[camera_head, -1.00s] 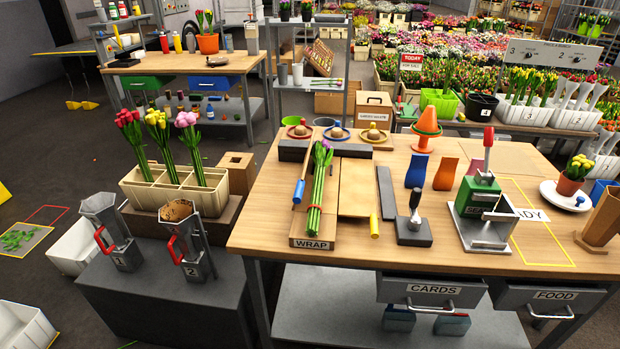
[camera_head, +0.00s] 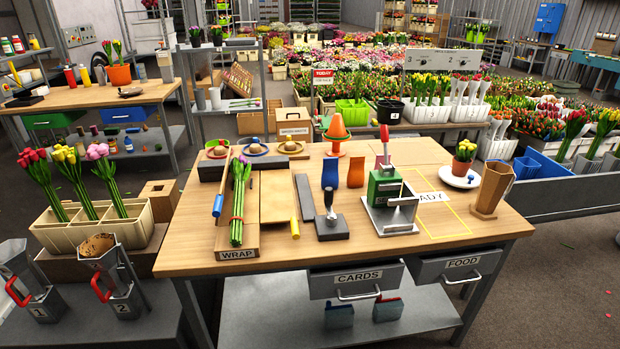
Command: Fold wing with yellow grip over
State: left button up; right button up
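The wrap station (camera_head: 238,254), a wooden board labelled WRAP, lies on the left part of the wooden table. A bunch of purple tulips (camera_head: 239,205) with green stems lies lengthwise on it, with an orange-red band around the stems. The wing with the yellow grip (camera_head: 295,228) is a flat tan panel (camera_head: 274,198) lying open to the right of the bunch; the grip is at its near right corner. A blue grip (camera_head: 218,205) is on the left side, beside a thin wooden strip seen nearly edge-on. Neither of my grippers is in view.
Right of the wing are a dark grey bar (camera_head: 304,197), a black-handled tool on a dark block (camera_head: 332,227) and a green press (camera_head: 386,190). Three hat-like items on coloured plates stand behind. A paper-marked READY area (camera_head: 440,215) lies at the right.

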aim_at(278, 203)
jog(key=z, duration=0.85)
jog(key=i, duration=1.3)
jog(key=u, duration=2.25)
